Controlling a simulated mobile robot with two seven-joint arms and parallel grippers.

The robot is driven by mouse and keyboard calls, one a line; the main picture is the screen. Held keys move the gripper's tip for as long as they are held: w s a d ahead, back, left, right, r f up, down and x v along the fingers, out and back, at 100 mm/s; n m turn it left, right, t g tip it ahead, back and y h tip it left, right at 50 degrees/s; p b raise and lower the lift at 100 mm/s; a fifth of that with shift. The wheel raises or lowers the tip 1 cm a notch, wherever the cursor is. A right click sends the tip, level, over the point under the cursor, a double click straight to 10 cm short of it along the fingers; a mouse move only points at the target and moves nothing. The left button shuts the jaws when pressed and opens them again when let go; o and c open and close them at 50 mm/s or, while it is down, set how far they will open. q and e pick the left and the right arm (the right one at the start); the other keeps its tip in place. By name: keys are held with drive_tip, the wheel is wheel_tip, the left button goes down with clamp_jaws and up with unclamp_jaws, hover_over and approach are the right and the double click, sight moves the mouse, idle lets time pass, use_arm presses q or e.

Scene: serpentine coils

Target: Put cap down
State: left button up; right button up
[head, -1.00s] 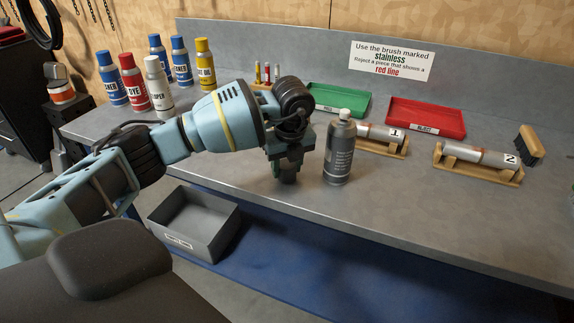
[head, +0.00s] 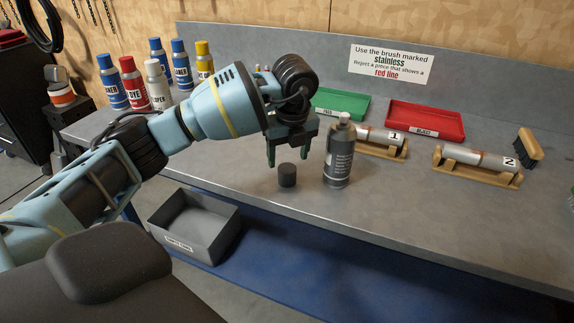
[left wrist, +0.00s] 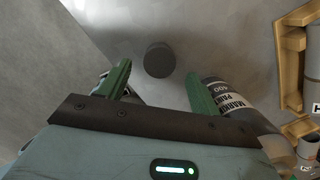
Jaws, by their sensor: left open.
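The cap (head: 287,175) is a small dark grey cylinder standing on the grey workbench, left of an uncapped grey spray can (head: 339,155). In the left wrist view the cap (left wrist: 159,60) lies beyond and between the fingertips, and the can (left wrist: 232,100) is beside the right finger. My left gripper (head: 287,157) is open and empty, just above the cap with its green fingers pointing down. It also shows in the left wrist view (left wrist: 157,80). My right gripper is not in view.
Green tray (head: 340,103) and red tray (head: 425,118) stand at the back. Wooden cradles hold pipe pieces 1 (head: 380,141) and 2 (head: 480,160); a brush (head: 530,148) lies at right. Several spray cans stand at left. A grey bin (head: 195,225) hangs at the front edge.

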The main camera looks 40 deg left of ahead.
sight(290, 173)
use_arm(q)
wheel_tip(290, 173, up, 7)
drive_tip(key=shift+s+d, duration=0.25)
drive_tip(key=shift+d, duration=0.2)
drive_tip(key=shift+f, duration=0.2)
